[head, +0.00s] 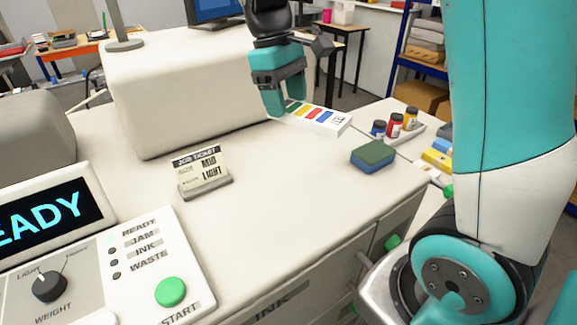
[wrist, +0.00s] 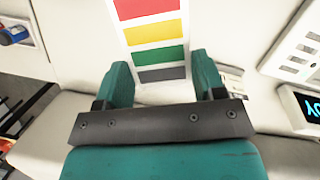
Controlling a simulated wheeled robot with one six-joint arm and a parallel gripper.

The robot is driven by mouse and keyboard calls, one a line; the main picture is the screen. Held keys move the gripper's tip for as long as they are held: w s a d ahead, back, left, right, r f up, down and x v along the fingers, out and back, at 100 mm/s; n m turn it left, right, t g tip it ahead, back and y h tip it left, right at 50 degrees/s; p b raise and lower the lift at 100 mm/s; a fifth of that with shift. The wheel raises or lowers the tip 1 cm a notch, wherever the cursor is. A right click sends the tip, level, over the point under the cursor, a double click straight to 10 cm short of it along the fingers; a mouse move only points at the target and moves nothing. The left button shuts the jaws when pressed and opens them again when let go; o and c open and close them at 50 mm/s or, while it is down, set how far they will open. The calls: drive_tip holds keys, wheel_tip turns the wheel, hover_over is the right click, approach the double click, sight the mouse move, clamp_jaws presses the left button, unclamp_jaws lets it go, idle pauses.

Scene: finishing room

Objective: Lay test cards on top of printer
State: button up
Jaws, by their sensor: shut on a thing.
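The test cards (head: 318,119) are a white stack with green, yellow, red and blue bars on top. My gripper (head: 274,108) is shut on their left end and holds them over the printer's white top, near its back right. In the wrist view the cards (wrist: 150,22) stretch away between the two fingers of my gripper (wrist: 164,78). The printer (head: 262,186) has a broad flat top and a taller block at its back left. Whether the cards touch the top cannot be told.
A job ticket (head: 202,168) in a holder stands mid-top. A green and blue sponge (head: 372,156) lies near the right edge. Ink bottles (head: 395,123) stand beyond it. The control panel (head: 125,262) is front left. The top between ticket and sponge is clear.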

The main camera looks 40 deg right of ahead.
sight(290, 177)
drive_tip(key=w+x, duration=0.1)
drive_tip(key=x, duration=0.4)
drive_tip(key=w+p+x, duration=0.1)
drive_tip(key=x, duration=0.3)
drive_tip(key=w+a+f+p+x, duration=0.1)
drive_tip(key=x, duration=0.4)
drive_tip(key=shift+w+a+f, duration=0.1)
drive_tip(key=shift+f, duration=0.15)
drive_tip(key=shift+f, duration=0.1)
drive_tip(key=o, duration=1)
drive_tip(key=b+v, duration=0.3)
drive_tip(key=v, duration=0.9)
drive_tip(key=s+a+n+t+y, duration=0.1)
drive_tip(key=s+a, duration=0.3)
drive_tip(key=s, duration=0.3)
drive_tip(key=s+a+r+y, duration=0.1)
drive_tip(key=s+a+y, duration=0.1)
drive_tip(key=s+a, duration=0.3)
drive_tip(key=s+a+n+t+y, duration=0.1)
drive_tip(key=s+a, duration=0.4)
drive_tip(key=s, duration=0.5)
drive_tip(key=shift+a+r+n+t+y, duration=0.1)
drive_tip(key=shift+r+n+t+y, duration=0.25)
drive_tip(key=shift+y, duration=0.25)
